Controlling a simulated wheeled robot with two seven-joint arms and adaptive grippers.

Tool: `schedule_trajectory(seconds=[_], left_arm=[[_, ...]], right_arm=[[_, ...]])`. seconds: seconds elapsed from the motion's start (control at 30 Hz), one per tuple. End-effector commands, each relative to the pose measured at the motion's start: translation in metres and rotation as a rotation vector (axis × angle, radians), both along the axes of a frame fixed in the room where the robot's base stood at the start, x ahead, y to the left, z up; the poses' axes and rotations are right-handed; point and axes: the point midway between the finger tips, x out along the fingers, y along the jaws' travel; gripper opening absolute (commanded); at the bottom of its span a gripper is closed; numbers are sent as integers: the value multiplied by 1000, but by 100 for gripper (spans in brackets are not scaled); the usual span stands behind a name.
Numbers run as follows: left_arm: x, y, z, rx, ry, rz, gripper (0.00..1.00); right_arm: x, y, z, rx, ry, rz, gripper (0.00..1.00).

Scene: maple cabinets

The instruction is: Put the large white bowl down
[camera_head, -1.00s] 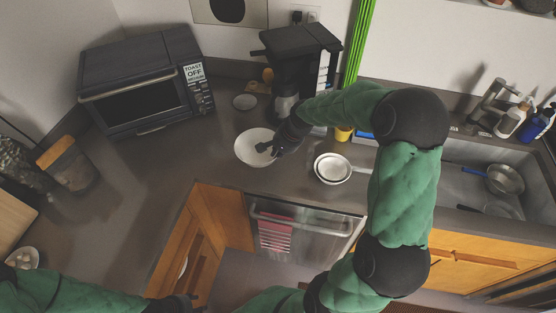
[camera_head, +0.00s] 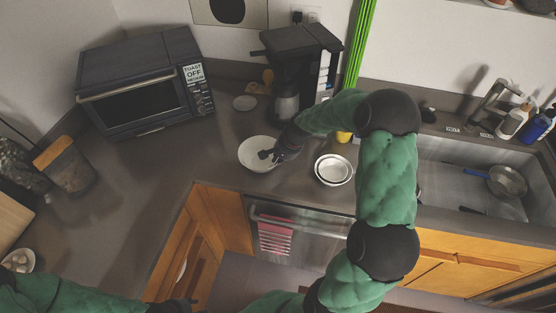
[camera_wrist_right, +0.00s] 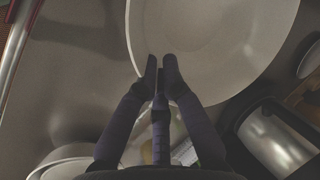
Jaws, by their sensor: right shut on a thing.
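The large white bowl (camera_head: 256,153) is at the counter in front of the coffee maker, upright. Whether its base touches the counter I cannot tell. My right gripper (camera_head: 268,154) is at the bowl's right rim, shut on it. In the right wrist view the bowl (camera_wrist_right: 215,40) fills the upper part, and the gripper's fingertips (camera_wrist_right: 162,68) meet at its near rim. My left gripper (camera_head: 190,300) is low at the bottom edge of the head view, far from the bowl; its fingers are too small and dark to read.
Stacked white bowls (camera_head: 333,170) stand right of the large bowl. A small saucer (camera_head: 245,103) and the coffee maker (camera_head: 290,70) are behind it, and a toaster oven (camera_head: 145,85) is at left. The sink (camera_head: 460,180) is far right. Counter left of the bowl (camera_head: 190,155) is clear.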

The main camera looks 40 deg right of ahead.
Motion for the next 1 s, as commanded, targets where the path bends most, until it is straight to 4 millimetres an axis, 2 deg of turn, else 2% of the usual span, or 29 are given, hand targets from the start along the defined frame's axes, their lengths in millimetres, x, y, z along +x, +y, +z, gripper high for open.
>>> schedule_trajectory(seconds=[0.1, 0.13, 0.2, 0.5, 0.67, 1.0], left_arm=[[0, 0, -3, 0, 0, 0, 40], [0, 0, -2, 0, 0, 0, 40], [0, 0, -2, 0, 0, 0, 40], [0, 0, -1, 0, 0, 0, 40], [0, 0, 2, 0, 0, 0, 40], [0, 0, 11, 0, 0, 0, 40]], right_arm=[[0, 0, -3, 0, -1, 0, 0], [0, 0, -3, 0, 0, 0, 16], [0, 0, -3, 1, 0, 0, 32], [0, 0, -3, 0, 0, 0, 32], [-1, -1, 7, -1, -2, -1, 32], [-22, -11, 67, -2, -3, 0, 32]])
